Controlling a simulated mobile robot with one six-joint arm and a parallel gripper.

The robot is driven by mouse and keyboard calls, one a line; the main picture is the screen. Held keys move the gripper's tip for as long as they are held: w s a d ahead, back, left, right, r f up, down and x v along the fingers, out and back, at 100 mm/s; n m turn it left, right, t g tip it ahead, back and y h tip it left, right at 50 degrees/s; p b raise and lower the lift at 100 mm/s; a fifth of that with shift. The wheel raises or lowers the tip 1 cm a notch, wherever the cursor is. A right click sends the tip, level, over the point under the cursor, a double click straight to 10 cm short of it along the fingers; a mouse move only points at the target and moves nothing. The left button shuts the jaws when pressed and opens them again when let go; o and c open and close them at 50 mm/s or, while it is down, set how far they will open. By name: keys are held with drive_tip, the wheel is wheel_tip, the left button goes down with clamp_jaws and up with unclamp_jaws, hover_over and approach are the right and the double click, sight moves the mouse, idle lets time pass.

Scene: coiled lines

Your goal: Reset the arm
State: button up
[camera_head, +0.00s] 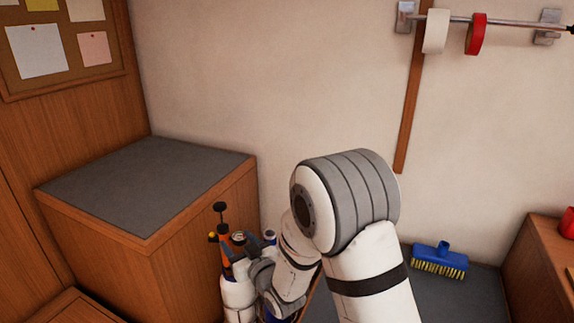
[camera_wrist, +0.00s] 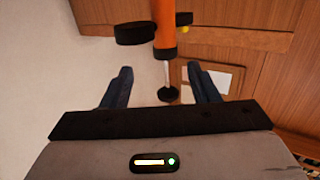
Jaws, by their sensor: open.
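My gripper (camera_wrist: 159,68) is open, its two dark fingers apart in the wrist view. An orange tool (camera_wrist: 164,30) with a dark crosspiece, a thin silver rod and a round black end shows between and beyond the fingers. I see no contact with either finger. In the head view my arm bends down at the lower middle, beside orange and black tools (camera_head: 227,248).
A wooden cabinet (camera_head: 205,200) with a grey top stands at left. A blue brush (camera_head: 439,260) lies on a grey surface (camera_head: 470,292) at right. A rail (camera_head: 500,22) holds a white roll (camera_head: 436,31) and a red roll (camera_head: 476,34). A pinboard (camera_head: 105,72) hangs upper left.

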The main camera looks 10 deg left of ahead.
drive_tip(key=s+d+r+m+g+h+p, duration=0.1)
drive_tip(key=d+r+m+g+h+p, duration=0.15)
drive_tip(key=d+r+h, duration=0.6)
drive_tip(key=s+d+r+m+g+h+p, duration=0.1)
drive_tip(key=s+d+r+m+p, duration=0.2)
drive_tip(key=d, duration=1)
drive_tip(key=s+d+r+m+g+h+p, duration=0.1)
drive_tip(key=s+d+r+g+p, duration=0.2)
drive_tip(key=s+d, duration=0.3)
drive_tip(key=s+d+r+m+g+h+p, duration=0.1)
drive_tip(key=s+d+r+g, duration=0.3)
drive_tip(key=s, duration=1)
drive_tip(key=d+m+p, duration=0.1)
drive_tip(key=d, duration=0.2)
drive_tip(key=shift+s+r+p, duration=0.2)
drive_tip(key=shift+r+p, duration=0.05)
drive_tip(key=shift+p, duration=0.15)
drive_tip(key=shift+h, duration=0.25)
